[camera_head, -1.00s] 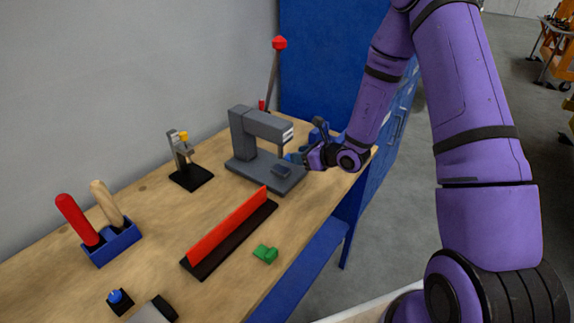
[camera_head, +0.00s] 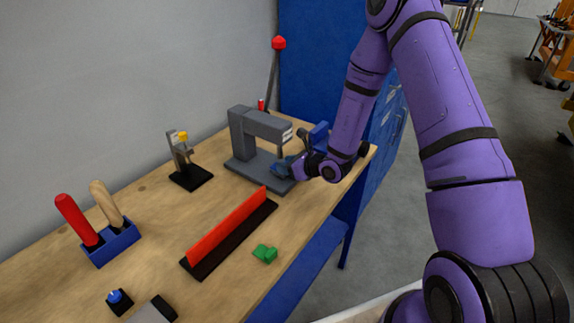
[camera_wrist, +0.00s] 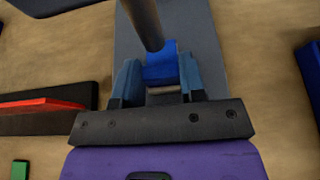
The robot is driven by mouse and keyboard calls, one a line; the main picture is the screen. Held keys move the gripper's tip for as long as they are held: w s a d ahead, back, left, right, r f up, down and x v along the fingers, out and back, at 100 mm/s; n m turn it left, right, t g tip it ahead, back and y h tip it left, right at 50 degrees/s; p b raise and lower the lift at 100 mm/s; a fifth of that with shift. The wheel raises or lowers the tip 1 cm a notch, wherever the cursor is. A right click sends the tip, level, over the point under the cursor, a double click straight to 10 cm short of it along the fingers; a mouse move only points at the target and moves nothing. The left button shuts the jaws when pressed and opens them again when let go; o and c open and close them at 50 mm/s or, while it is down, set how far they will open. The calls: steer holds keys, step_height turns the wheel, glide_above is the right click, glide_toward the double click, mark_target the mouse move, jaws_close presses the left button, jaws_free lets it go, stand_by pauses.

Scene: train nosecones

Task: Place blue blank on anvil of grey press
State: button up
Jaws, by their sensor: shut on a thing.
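The grey press (camera_head: 258,134) stands upright on the wooden bench, with its flat base (camera_head: 248,174) reaching toward the front right. My gripper (camera_head: 284,169) is at the front of the press, low over the base and under the head. In the wrist view my gripper (camera_wrist: 160,82) is shut on the blue blank (camera_wrist: 161,66), which lies between the two fingers. The round grey ram (camera_wrist: 145,22) of the press hangs just above and beside the blank. The anvil is hidden behind my gripper and the blank, so I cannot tell whether the blank touches it.
A red strip on a black base (camera_head: 229,233) and a green piece (camera_head: 265,253) lie in front of the press. A small grey device with a yellow top (camera_head: 184,160) stands to the left. A tall lever with a red knob (camera_head: 278,43) rises behind. A blue object (camera_head: 319,133) stands behind my gripper.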

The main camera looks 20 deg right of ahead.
steer(key=shift+f, duration=0.15)
steer(key=o, duration=1)
steer(key=shift+o, duration=0.2)
